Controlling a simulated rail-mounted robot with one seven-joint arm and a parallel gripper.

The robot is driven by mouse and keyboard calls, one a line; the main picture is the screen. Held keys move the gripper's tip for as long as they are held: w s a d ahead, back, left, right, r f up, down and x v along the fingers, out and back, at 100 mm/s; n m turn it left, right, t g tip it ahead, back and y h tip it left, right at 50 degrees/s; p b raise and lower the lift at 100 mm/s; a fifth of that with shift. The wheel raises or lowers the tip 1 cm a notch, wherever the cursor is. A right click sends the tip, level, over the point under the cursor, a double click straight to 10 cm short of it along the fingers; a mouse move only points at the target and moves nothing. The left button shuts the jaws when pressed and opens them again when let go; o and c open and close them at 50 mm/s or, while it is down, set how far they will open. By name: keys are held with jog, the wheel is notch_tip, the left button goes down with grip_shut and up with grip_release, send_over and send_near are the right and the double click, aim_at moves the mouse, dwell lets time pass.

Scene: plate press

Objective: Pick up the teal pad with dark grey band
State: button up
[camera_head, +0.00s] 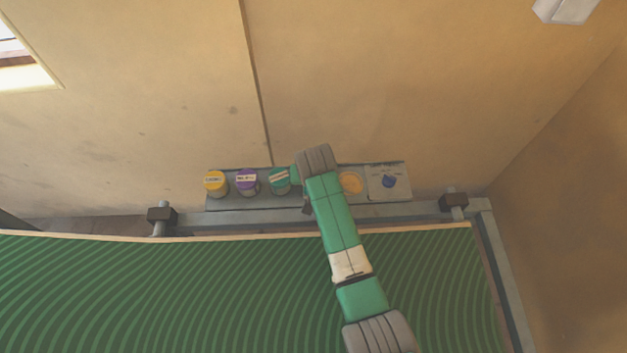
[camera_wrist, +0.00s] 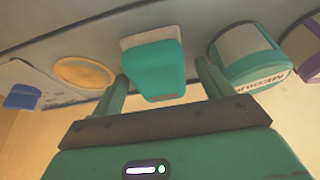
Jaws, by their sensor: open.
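A teal pad (camera_wrist: 153,72) with a paler greyish part along its far edge hangs out from the grey shelf in the wrist view. My gripper (camera_wrist: 161,74) is open, with one finger on each side of the pad. The fingers look apart from it, though the depth is hard to tell. In the head view my gripper end (camera_head: 299,176) is at the shelf, and my arm hides the pad there.
The grey shelf (camera_head: 228,202) carries a yellow-lidded jar (camera_head: 215,183), a purple-lidded jar (camera_head: 246,181), a teal-lidded jar (camera_head: 280,180), an orange disc (camera_head: 351,183) and a blue piece (camera_head: 389,181). The teal jar (camera_wrist: 250,55) is close beside my right finger. A green ridged surface (camera_head: 180,290) lies in front.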

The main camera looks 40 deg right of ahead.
jog(key=c, duration=1.1)
jog(key=shift+o, duration=0.2)
jog(key=shift+r, duration=0.2)
notch_tip(320, 180, up, 3)
jog(key=shift+r, duration=0.1)
jog(key=s+a+r+p, duration=0.1)
jog(key=s+a, duration=0.7)
jog(key=s, duration=0.5)
jog(key=shift+s+a+r, duration=0.2)
jog(key=shift+s, duration=0.2)
